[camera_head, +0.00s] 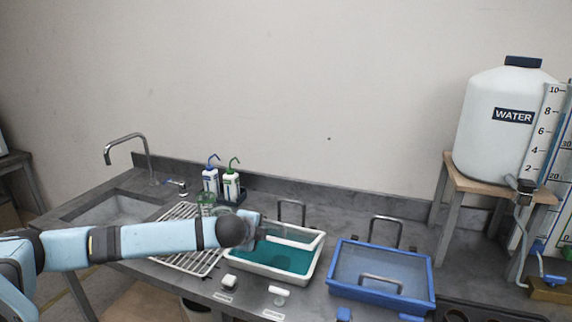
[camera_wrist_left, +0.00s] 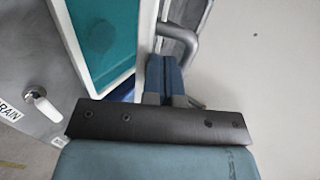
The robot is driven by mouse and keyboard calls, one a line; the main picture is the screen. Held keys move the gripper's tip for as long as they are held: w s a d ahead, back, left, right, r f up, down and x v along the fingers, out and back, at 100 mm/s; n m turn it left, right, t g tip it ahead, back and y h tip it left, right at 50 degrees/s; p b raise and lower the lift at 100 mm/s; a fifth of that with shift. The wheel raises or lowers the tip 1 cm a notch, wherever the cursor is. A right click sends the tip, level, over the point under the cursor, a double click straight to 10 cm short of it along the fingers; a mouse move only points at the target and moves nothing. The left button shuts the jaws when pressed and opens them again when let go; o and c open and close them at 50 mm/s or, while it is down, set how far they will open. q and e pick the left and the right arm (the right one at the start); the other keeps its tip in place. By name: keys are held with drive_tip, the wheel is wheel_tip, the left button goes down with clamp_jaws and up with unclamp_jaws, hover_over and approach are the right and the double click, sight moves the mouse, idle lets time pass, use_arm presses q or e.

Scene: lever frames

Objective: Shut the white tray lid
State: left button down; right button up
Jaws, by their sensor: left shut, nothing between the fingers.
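The white tray (camera_head: 318,262) stands on the bench with teal liquid in it; its white rim also shows in the left wrist view (camera_wrist_left: 70,40). A pale panel (camera_head: 290,237) at the tray's back appears to be its lid, standing raised; its exact tilt is hard to tell. A bent metal handle (camera_head: 291,203) rises behind the tray. My left gripper (camera_head: 258,232) is at the tray's back left, close to the panel. In the left wrist view its fingers (camera_wrist_left: 165,75) are together and empty beside the rim and a metal bar (camera_wrist_left: 187,42); contact is unclear. My right gripper is out of view.
A blue tray (camera_head: 430,290) with a clear lid stands to the right. A white wire rack (camera_head: 190,262) lies left, partly behind my arm. Two bottles (camera_head: 231,184) stand at the back. A drain valve (camera_head: 278,292) is at the front. A water tank (camera_head: 500,130) stands far right.

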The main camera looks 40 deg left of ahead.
use_arm(q)
drive_tip(key=shift+s+d+f+b, duration=0.1)
drive_tip(key=shift+s+f+b, duration=0.15)
drive_tip(key=shift+f, duration=0.35)
drive_tip(key=shift+s+d+f+b, duration=0.1)
drive_tip(key=shift+s+f, duration=0.2)
drive_tip(key=shift+f, duration=0.3)
drive_tip(key=shift+s+d+f, duration=0.1)
drive_tip(key=shift+s+f, duration=0.15)
drive_tip(key=shift+f, duration=0.4)
drive_tip(key=shift+s+f, duration=0.2)
drive_tip(key=shift+f, duration=0.45)
idle(0.5)
idle(0.4)
